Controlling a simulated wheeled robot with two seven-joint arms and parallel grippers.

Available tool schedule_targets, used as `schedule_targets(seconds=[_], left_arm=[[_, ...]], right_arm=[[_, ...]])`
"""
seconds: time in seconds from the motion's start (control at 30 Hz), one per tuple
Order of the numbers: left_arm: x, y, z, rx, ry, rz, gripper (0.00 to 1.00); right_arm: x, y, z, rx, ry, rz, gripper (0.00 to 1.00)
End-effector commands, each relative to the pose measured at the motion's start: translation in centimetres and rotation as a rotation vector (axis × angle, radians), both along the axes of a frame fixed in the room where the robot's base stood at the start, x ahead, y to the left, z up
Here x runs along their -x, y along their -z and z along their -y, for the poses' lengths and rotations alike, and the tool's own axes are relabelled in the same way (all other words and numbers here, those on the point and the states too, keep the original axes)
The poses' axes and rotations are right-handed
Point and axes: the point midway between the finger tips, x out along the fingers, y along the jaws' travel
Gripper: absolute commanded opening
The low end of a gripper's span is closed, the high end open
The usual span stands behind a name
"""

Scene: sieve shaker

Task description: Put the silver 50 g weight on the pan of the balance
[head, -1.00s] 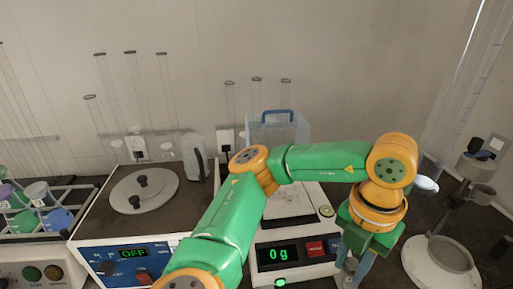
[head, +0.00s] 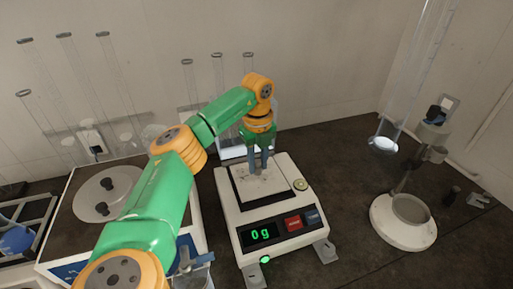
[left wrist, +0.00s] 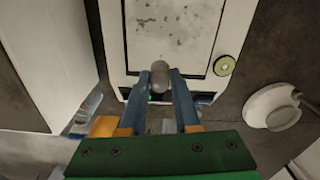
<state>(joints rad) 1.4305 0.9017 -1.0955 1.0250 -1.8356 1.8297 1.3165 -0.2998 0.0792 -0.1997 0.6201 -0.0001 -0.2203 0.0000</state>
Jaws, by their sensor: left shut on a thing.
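My left gripper (head: 260,160) is over the pan of the balance in the head view, fingers pointing down. It is shut on the silver weight (left wrist: 158,76), a small rounded grey piece between the fingertips in the left wrist view. In the head view the weight is small and hard to make out at the fingertips. The white balance (head: 228,210) has a light square pan (head: 248,188) with a dark frame, and its display reads 0 g. The pan also shows in the left wrist view (left wrist: 170,35). I cannot tell the gap between weight and pan. My right gripper is not in view.
The sieve shaker (head: 130,195) with a round grey lid stands left of the balance. A white round stand (head: 405,235) is at the right. Tall clear tubes stand behind. The dark bench (head: 345,170) is clear between balance and stand.

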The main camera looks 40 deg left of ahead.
Motion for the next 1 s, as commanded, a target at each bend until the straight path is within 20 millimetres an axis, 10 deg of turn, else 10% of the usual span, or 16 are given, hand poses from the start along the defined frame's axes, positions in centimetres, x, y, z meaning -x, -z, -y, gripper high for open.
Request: schedule_targets(seconds=[0.8, 0.83, 0.9, 1.0], left_arm=[[-1.6, 6.3, -1.7, -0.001, 0.001, 0.0, 0.0], [-1.6, 6.2, -1.7, -0.001, 0.001, 0.001, 0.39], [-1.6, 6.2, -1.7, -0.001, 0.001, 0.001, 0.58], [-1.6, 6.1, -1.7, -0.001, 0.001, 0.001, 0.61]], right_arm=[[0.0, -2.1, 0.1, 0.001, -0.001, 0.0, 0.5], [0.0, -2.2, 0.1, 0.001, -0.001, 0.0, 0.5], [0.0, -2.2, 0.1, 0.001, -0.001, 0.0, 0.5], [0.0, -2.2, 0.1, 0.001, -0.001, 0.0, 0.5]])
